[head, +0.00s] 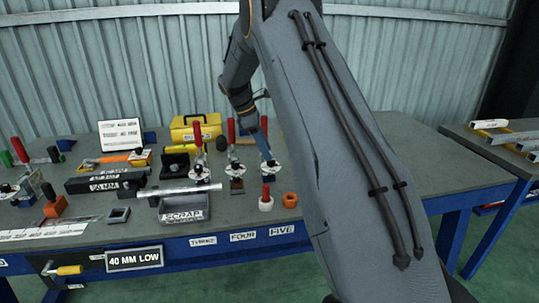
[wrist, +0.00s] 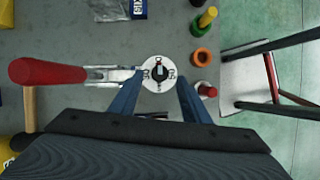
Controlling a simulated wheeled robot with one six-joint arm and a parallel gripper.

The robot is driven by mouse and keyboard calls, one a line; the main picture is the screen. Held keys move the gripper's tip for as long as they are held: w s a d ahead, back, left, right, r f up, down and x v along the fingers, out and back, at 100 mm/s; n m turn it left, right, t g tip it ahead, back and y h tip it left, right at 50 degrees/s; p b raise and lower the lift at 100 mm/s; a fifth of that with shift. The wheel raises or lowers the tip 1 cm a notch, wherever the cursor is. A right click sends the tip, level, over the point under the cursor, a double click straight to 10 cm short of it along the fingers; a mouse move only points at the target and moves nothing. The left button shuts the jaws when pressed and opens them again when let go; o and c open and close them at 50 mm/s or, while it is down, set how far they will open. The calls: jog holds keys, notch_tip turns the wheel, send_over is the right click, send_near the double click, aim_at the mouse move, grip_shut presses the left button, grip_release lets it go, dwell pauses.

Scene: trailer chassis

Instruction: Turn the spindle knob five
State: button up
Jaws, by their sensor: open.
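The knob of clamp five (wrist: 158,75) is a pale round disc with a dark centre and dark marks, seen from above in the wrist view. A bright clamp arm with a red handle (wrist: 48,72) runs to it from the left. In the head view the round disc (head: 271,165) is small and partly covered by my gripper (head: 267,153). In the wrist view the blue fingers of my gripper (wrist: 158,98) are apart, one on each side of the disc's lower part, with nothing between them held. Whether they touch the disc cannot be told.
An orange ring (head: 290,200) and a red-topped white piece (head: 265,203) stand near the front edge. More red-handled clamps (head: 233,160) and a grey scrap tray (head: 183,215) are to the left. A yellow box (head: 196,129) stands behind. My arm hides the right part of the bench.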

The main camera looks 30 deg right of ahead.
aim_at(271, 163)
jog(key=shift+p+x, duration=0.4)
jog(key=shift+x, duration=1.45)
jog(key=c, duration=1)
jog(key=shift+c, duration=0.2)
jog(key=m+b, duration=0.1)
jog(key=m, duration=0.1)
jog(key=m+g+y+b, duration=0.1)
jog(key=m, duration=0.1)
jog(key=shift+w+d+f+m, duration=0.1)
jog(key=shift+w+f+m, duration=0.1)
jog(key=shift+m, duration=0.1)
jog(key=m+y+b, duration=0.1)
jog(key=m, duration=0.1)
jog(key=m+g+b, duration=0.1)
jog(key=m, duration=0.1)
jog(key=shift+d+r+m+y, duration=0.1)
jog(key=shift+d+m+y, duration=0.05)
jog(key=shift+m+y, duration=0.2)
jog(key=m+y+b, duration=0.1)
jog(key=m+y, duration=0.1)
jog(key=m, duration=0.2)
jog(key=shift+d+r, duration=0.1)
jog(key=shift+d, duration=0.05)
jog(key=shift+d+m+y+b, duration=0.1)
jog(key=shift+m+y+b, duration=0.5)
jog(key=shift+m, duration=1.65)
jog(key=shift+y, duration=0.25)
